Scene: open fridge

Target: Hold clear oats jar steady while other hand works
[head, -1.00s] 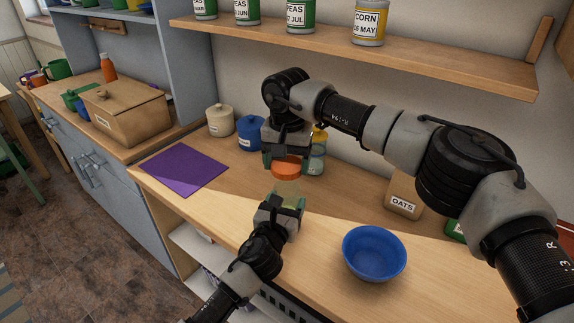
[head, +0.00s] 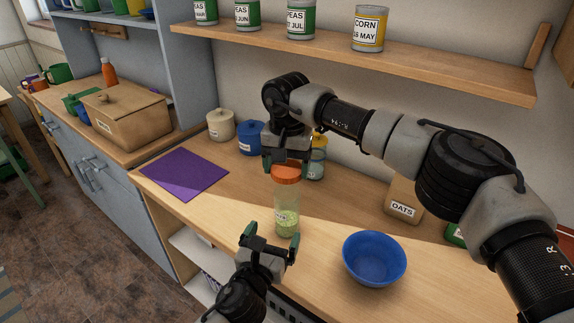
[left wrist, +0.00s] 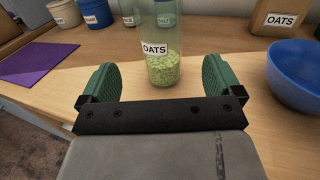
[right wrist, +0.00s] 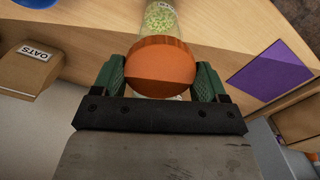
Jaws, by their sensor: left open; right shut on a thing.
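The clear oats jar (head: 287,213) stands upright on the wooden counter, with pale green bits in its lower part and a white OATS label. It also shows in the left wrist view (left wrist: 163,66). My right gripper (head: 287,165) is shut on its orange lid (right wrist: 163,67) from above. The lid sits at the jar's top; whether it is loose I cannot tell. My left gripper (head: 271,236) is open and empty, in front of the jar and apart from it, its fingers pointing toward the jar's lower part.
A blue bowl (head: 374,258) stands right of the jar. A tan OATS canister (head: 403,200) is behind the bowl. A purple mat (head: 185,174) lies at the left. Cream (head: 220,125) and blue (head: 251,138) canisters stand at the back. A shelf (head: 400,58) with cans runs above.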

